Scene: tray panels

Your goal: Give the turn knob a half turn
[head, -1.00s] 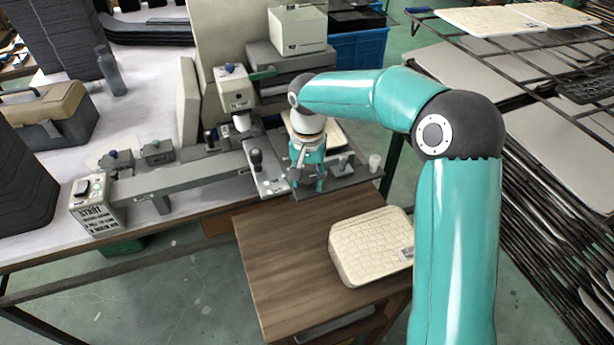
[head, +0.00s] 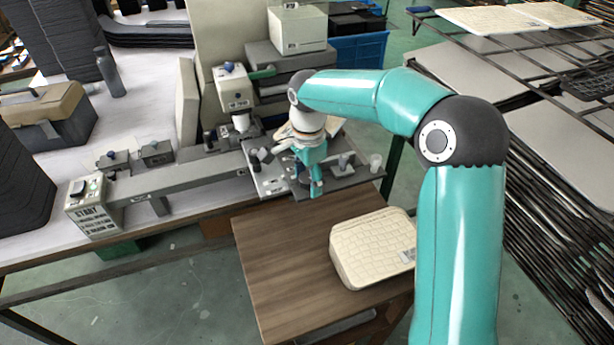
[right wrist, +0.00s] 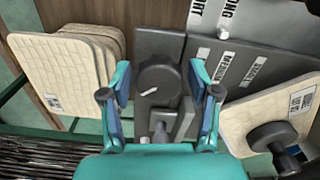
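The turn knob (right wrist: 158,82) is a dark round knob with a short white pointer mark, on a grey plate in the right wrist view. My right gripper (right wrist: 160,72) is open, with one finger to each side of the knob. A small gap shows between each finger and the knob. In the head view, the right gripper (head: 312,183) points down over the machine's grey plate at the back of the wooden table, and it hides the knob there. My left gripper is not in view.
A grey panel with white printed labels (right wrist: 240,60) lies beside the knob. A small light cylindrical post (head: 375,163) stands right of the gripper.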

